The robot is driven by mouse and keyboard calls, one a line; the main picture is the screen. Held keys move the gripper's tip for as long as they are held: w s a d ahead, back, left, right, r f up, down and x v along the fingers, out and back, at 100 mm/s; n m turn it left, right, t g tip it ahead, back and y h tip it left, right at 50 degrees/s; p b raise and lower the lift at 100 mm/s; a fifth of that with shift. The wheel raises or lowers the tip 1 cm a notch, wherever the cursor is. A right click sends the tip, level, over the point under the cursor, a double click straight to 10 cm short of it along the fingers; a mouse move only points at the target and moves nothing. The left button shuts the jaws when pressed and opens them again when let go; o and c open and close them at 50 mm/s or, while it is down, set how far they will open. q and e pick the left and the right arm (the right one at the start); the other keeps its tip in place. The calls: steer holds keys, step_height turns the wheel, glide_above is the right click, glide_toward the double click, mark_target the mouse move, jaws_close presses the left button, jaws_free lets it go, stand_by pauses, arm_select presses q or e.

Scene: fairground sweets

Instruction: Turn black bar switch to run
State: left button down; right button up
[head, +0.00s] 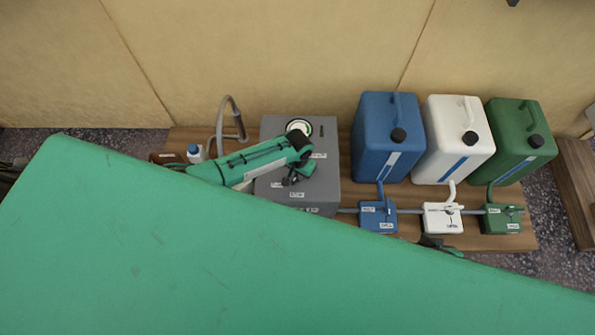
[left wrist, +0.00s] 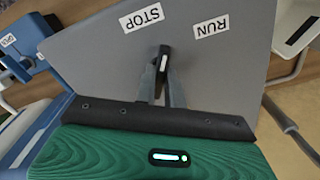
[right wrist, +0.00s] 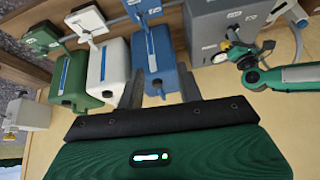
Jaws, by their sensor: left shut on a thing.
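The black bar switch (left wrist: 163,60) sits on the face of a grey box (left wrist: 105,60) between a STOP label (left wrist: 141,18) and a RUN label (left wrist: 211,26). In the left wrist view the bar's visible end lies nearer STOP. My left gripper (left wrist: 161,78) is shut on the bar, with one finger on each side. In the head view my left arm reaches over the grey box (head: 325,185), and the gripper hides the switch there. My right gripper (right wrist: 160,70) is open and empty, its fingers apart, facing the canisters.
Blue (head: 382,150), white (head: 455,160) and green (head: 520,155) canisters stand right of the box. Small blue (head: 378,225), white (head: 430,222) and green (head: 495,224) valve blocks sit before them on a pipe. A bent grey tube (head: 220,120) and a small bottle (head: 195,153) are at left.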

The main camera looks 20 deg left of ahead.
arm_select(q)
steer(key=shift+s+m+p, duration=0.1)
steer(key=shift+m+p, duration=0.5)
steer(key=shift+m, duration=0.9)
steer(key=shift+m+p, duration=0.5)
steer(key=shift+m, duration=1.9)
arm_select(e)
steer(key=shift+s+d+f+g+h, duration=0.25)
steer(key=shift+s+d+f+g, duration=0.1)
steer(key=shift+d+f+g, duration=0.25)
steer(key=shift+s+d+f+g+h, duration=0.25)
steer(key=shift+s+d+f+g, duration=0.05)
steer(key=shift+d+f+g, duration=0.25)
steer(key=shift+f, duration=0.2)
arm_select(q)
steer(key=c, duration=1.5)
jaws_free()
arm_select(e)
steer(key=shift+r, duration=0.1)
